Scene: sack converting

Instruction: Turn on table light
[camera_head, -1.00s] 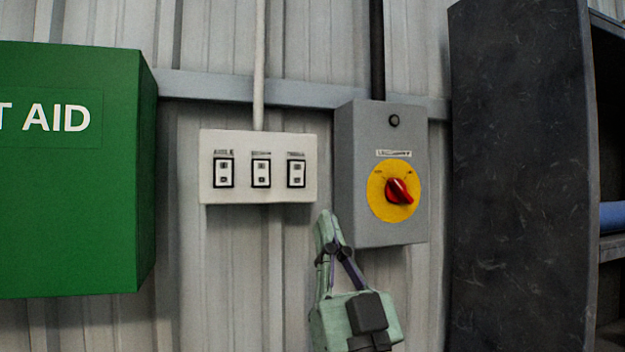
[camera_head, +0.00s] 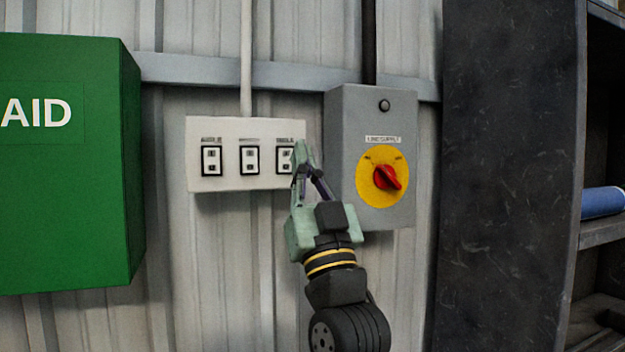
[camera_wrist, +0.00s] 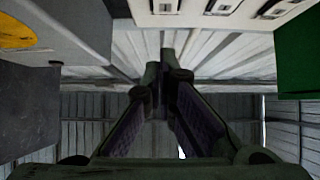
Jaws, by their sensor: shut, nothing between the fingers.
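A white switch panel (camera_head: 230,182) on the wall holds three rocker switches in a row: left (camera_head: 211,160), middle (camera_head: 249,160) and right (camera_head: 286,160). The small labels above them are too blurred to read surely. My gripper (camera_head: 300,150) is shut and empty. Its fingertips are at the panel's right end, in front of the right switch's right edge and partly covering it. I cannot tell whether they touch. The wrist view shows the fingertips (camera_wrist: 164,62) together, with the panel (camera_wrist: 190,20) at the top.
A grey box (camera_head: 345,110) with a red rotary knob (camera_head: 387,177) on a yellow disc is close right of my gripper. A green first-aid box (camera_head: 70,200) hangs at left. A dark shelf unit (camera_head: 505,180) stands at right. The wall below the panel is clear.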

